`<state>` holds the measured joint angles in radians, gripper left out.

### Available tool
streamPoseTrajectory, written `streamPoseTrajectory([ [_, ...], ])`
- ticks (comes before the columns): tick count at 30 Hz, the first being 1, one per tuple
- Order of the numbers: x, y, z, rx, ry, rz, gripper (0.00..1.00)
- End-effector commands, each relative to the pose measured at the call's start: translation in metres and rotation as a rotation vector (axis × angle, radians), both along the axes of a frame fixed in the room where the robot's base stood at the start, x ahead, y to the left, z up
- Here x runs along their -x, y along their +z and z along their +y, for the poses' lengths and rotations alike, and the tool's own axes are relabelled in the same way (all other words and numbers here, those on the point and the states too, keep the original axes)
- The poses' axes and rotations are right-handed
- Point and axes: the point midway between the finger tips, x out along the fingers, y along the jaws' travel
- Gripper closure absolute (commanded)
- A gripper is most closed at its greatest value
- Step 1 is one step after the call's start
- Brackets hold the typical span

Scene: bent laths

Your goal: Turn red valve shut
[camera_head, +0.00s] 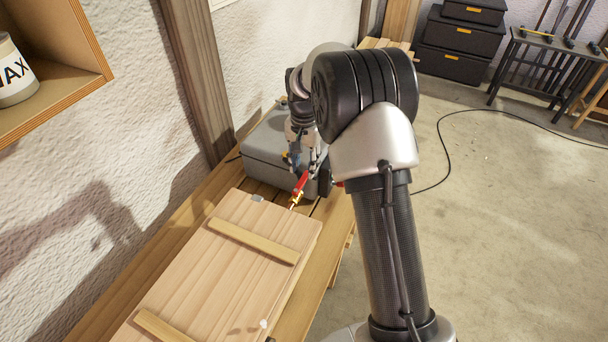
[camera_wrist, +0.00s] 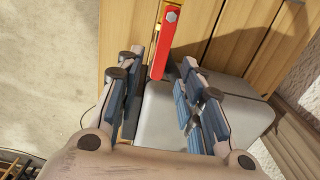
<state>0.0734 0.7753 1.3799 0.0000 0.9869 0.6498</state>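The red valve handle (camera_head: 300,183) sits on a small brass fitting (camera_head: 294,201) at the far end of the wooden box. My gripper (camera_head: 304,166) is above and beside the handle, pointing down. In the wrist view my gripper (camera_wrist: 163,62) is open, with one finger left of the lever's free end and one right of it. A gap shows on the right side; contact on the left cannot be told. The pipe behind is mostly hidden.
A pale wooden box (camera_head: 205,265) with cross slats lies on the slatted bench (camera_head: 165,240). A grey case (camera_head: 262,152) stands just behind the valve, close to my gripper; it also shows in the wrist view (camera_wrist: 245,112). The wall is on the left, open floor on the right.

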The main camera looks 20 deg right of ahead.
Motion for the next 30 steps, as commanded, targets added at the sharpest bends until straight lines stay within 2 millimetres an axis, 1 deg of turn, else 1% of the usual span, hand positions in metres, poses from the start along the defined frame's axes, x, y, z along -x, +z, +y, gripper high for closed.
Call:
streamPoseTrajectory([
  [1,0.001,-0.011,0.000,0.000,0.000,0.003,0.65],
  [3,0.000,-0.020,0.000,0.000,0.000,0.001,0.65],
  [7,0.000,-0.031,0.000,0.000,0.000,0.000,0.65],
  [11,0.000,-0.036,0.000,0.000,0.000,0.000,0.65],
  [18,0.000,-0.036,0.000,0.000,0.000,0.000,0.65],
  [30,0.000,-0.035,0.000,0.000,0.000,0.000,0.92],
])
